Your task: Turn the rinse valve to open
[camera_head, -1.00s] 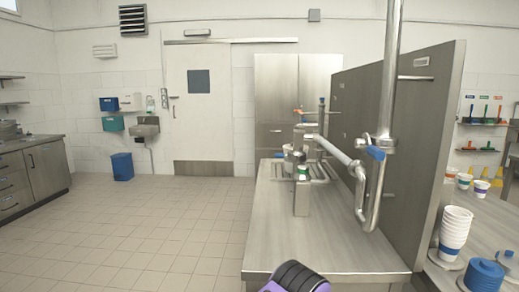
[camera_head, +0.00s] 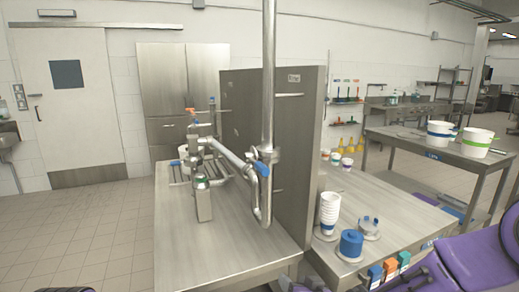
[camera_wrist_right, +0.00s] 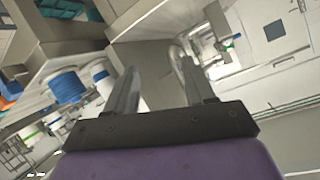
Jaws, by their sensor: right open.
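A blue lever (camera_head: 263,168) sits on the tall vertical steel pipe (camera_head: 268,80) at the front of the steel counter (camera_head: 225,245). More valves with orange (camera_head: 190,110) and blue (camera_head: 211,101) tops stand farther back on the pipework. I cannot tell for sure which is the rinse valve. A small label (camera_head: 293,78) on the panel behind the pipe is too small to read surely. My right arm comes in from the lower right. In the right wrist view my right gripper (camera_wrist_right: 160,85) is open and empty, apart from the pipework.
The steel panel (camera_head: 300,150) divides the counter from the right table. There stand stacked white cups (camera_head: 329,212), a blue container (camera_head: 350,243) and coloured blocks (camera_head: 390,266) near my right arm. White buckets (camera_head: 476,142) stand on a farther table. The floor at left is clear.

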